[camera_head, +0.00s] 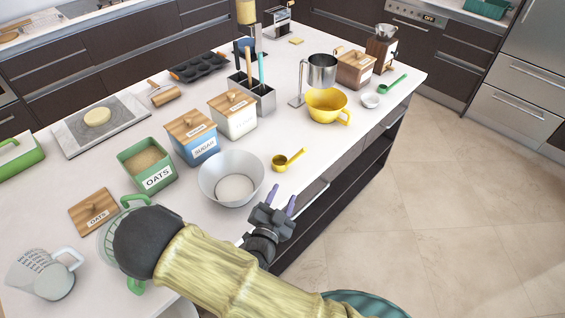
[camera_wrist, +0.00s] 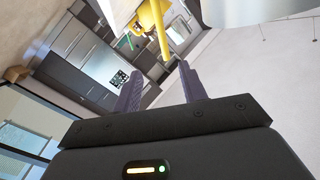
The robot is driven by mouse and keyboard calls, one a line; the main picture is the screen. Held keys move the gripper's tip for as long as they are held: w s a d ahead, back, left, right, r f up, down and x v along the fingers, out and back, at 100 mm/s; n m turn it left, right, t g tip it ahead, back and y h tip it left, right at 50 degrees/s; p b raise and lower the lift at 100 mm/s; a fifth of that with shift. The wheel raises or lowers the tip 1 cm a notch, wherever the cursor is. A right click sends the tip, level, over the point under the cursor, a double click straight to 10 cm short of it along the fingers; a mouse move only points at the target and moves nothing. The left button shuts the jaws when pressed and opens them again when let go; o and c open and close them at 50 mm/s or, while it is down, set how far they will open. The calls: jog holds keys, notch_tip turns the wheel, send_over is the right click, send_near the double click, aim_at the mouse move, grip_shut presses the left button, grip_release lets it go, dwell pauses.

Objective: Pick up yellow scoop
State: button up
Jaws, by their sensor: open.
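The yellow scoop (camera_head: 281,162) lies on the white counter near its front edge, right of the metal mixing bowl, with its handle pointing right and away. My gripper (camera_head: 280,202) is open and empty, just in front of the scoop at the counter edge, with its purple fingers toward it. In the wrist view my gripper's (camera_wrist: 159,72) two fingers stand apart. A yellow shape, apparently the scoop (camera_wrist: 163,42), shows beyond and between the fingertips. I see no contact with it.
The metal bowl (camera_head: 231,169) stands close left of the scoop. A yellow measuring cup (camera_head: 325,105) and a small white dish (camera_head: 371,101) stand behind right, with a green scoop (camera_head: 392,85) beyond. Sugar (camera_head: 194,147) and oats (camera_head: 147,172) containers stand left. Bare counter surrounds the scoop's right side.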

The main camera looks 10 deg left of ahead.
jog(key=p, duration=0.4)
send_near(296, 158)
jog(key=x, duration=0.2)
jog(key=d+x, duration=0.1)
jog(key=x, duration=0.2)
jog(key=shift+s+r, duration=0.15)
jog(key=shift+w, duration=0.45)
jog(key=shift+w+p, duration=0.4)
jog(key=shift+w, duration=0.05)
jog(key=p+x, duration=0.2)
jog(key=x, duration=0.2)
jog(key=shift+w+a, duration=0.15)
jog(key=shift+w, duration=0.1)
jog(key=shift+c, duration=0.2)
grip_shut()
